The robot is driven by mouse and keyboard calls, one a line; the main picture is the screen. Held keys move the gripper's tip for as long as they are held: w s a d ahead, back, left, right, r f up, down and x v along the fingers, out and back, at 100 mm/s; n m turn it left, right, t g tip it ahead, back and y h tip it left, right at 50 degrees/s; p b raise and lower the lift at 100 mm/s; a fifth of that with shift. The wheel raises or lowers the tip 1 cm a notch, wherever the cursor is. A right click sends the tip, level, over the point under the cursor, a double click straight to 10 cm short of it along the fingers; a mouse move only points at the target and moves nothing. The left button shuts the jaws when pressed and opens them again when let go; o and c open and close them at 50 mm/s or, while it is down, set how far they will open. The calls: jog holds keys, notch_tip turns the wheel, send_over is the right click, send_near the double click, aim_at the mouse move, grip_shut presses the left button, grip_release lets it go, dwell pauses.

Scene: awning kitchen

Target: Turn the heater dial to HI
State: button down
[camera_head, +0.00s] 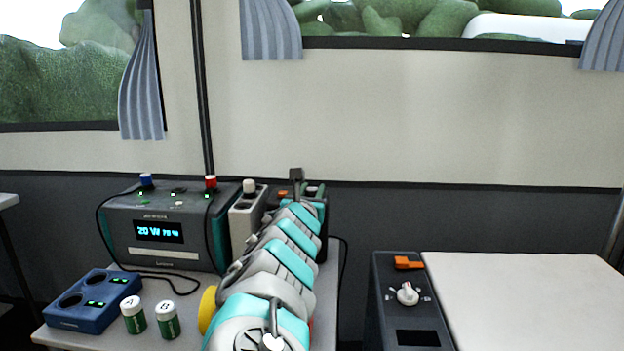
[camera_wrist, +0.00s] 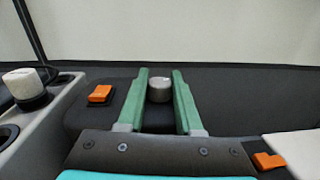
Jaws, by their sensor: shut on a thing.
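My gripper (camera_wrist: 159,76) has its two green fingers on either side of a silver round knob (camera_wrist: 159,92) and is shut on it. The knob stands on a dark unit (camera_wrist: 84,115) that also carries an orange switch (camera_wrist: 100,94). In the head view my arm hides most of this unit and the knob; the orange switch (camera_head: 283,193) shows at its left. I cannot read any marking or the knob's setting. Another dial (camera_head: 408,293), white with a pointer and small marks around it, sits on a dark panel at the right, apart from my gripper.
A power box (camera_head: 160,232) with a lit display stands left of my arm, beside a beige unit with a white knob (camera_head: 249,187). A blue charger (camera_head: 92,300) and two green jars (camera_head: 133,316) (camera_head: 168,320) are in front. A pale tabletop (camera_head: 530,300) is clear at right.

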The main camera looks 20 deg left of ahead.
jog(key=shift+p, duration=0.35)
dwell(0.3)
jog(key=c, duration=0.6)
grip_release()
jog(key=shift+o, duration=0.2)
jog(key=shift+s, duration=0.1)
